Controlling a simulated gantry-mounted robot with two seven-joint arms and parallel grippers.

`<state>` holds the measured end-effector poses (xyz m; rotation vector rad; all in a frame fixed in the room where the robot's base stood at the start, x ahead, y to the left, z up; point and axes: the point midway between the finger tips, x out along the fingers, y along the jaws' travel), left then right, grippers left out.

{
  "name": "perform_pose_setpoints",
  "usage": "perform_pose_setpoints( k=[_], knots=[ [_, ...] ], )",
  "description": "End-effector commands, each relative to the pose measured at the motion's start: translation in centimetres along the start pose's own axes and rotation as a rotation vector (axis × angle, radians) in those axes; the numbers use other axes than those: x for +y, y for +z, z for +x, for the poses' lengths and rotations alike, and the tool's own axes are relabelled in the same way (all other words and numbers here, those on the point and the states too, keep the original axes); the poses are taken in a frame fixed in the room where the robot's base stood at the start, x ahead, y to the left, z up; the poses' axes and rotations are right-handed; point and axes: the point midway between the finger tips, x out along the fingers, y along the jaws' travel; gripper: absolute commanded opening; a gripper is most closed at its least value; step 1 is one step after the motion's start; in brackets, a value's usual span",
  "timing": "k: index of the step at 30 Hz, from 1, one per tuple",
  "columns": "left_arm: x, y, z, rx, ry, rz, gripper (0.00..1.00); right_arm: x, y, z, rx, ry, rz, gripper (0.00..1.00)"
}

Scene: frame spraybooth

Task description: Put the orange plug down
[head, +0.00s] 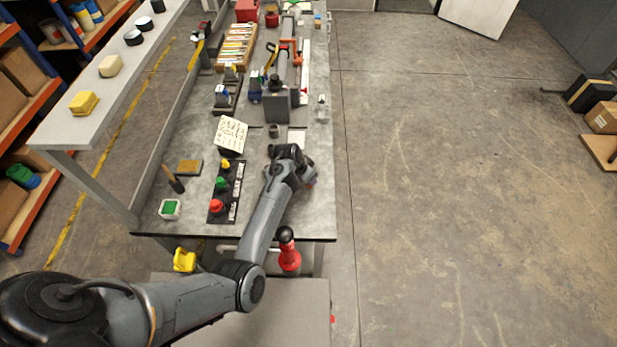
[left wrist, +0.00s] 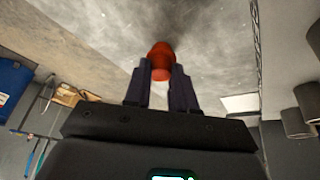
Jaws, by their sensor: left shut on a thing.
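The orange plug (left wrist: 161,58) is between the two dark fingertips of my left gripper (left wrist: 160,72) in the left wrist view. The gripper is shut on it, and the plug's rounded end sticks out past the fingertips, over a grey surface. I cannot tell how far it is from that surface. In the head view my left arm reaches over the right side of the grey workbench (head: 195,228). The wrist hides most of the gripper and the plug there. My right gripper is not in view.
A black board (head: 229,197) with yellow, green and red knobs lies left of my arm. A label card (head: 231,134), a grey vise (head: 277,106) and a small dark cylinder (head: 274,131) are farther back.

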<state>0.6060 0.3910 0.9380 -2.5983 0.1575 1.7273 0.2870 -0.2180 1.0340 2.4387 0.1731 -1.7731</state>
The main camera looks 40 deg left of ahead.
Motion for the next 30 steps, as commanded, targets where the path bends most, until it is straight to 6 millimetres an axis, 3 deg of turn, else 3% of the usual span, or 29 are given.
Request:
perform_pose_setpoints(
  k=[6,7,11,23,30],
  knots=[
    [0.0,0.1,0.3,0.000,0.000,0.000,0.00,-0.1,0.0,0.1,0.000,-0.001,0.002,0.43],
    [0.0,0.1,0.2,0.000,-0.001,0.000,0.30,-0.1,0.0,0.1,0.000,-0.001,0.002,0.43],
    [0.0,0.1,0.2,0.000,-0.001,0.000,0.50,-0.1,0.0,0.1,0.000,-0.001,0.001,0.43],
    [0.0,0.0,-0.2,0.000,0.000,0.000,0.50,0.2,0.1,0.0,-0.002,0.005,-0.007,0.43],
    [-0.1,-0.1,-3.3,0.002,-0.002,0.000,0.50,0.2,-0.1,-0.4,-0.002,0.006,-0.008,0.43]
  ],
)
